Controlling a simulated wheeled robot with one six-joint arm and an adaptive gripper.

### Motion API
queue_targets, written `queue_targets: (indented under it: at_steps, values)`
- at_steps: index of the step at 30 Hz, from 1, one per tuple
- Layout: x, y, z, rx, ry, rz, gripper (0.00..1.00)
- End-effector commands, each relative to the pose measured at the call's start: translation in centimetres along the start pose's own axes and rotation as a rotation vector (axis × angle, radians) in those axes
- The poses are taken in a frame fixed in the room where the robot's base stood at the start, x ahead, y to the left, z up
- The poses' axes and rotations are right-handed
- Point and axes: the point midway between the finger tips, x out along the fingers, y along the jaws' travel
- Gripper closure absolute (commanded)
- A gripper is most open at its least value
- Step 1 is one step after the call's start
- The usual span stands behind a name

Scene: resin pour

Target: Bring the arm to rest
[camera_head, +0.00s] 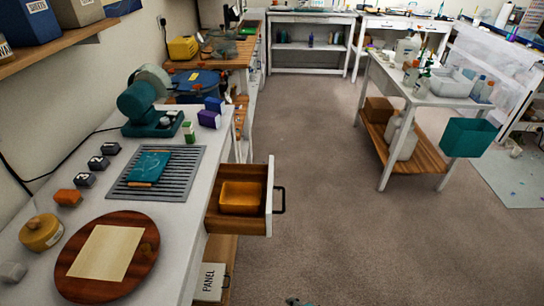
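My gripper does not show clearly in the head view. Only a small grey and teal piece (300,301) pokes in at the bottom edge, cut off by the frame, and I cannot tell what it is. A teal panel (149,168) lies flat on a grey slatted rack (190,163) on the white bench at the left. The bench drawer (224,222) is pulled open, with an orange tray (241,197) inside it.
A round wooden board (72,277) bearing a pale sheet (106,252), a yellow round container (41,232) and a teal machine (150,105) stand on the bench. The open drawer juts into the aisle. A white cart (419,92) stands at right. The carpet (330,190) between is clear.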

Motion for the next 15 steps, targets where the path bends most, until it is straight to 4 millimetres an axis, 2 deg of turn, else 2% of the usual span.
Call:
queue_targets:
  at_steps: [1, 6, 11, 15]
  values:
    - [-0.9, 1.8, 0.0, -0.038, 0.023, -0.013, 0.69]
    - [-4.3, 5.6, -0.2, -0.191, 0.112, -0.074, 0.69]
    - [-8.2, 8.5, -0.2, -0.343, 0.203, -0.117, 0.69]
    - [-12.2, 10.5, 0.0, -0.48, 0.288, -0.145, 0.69]
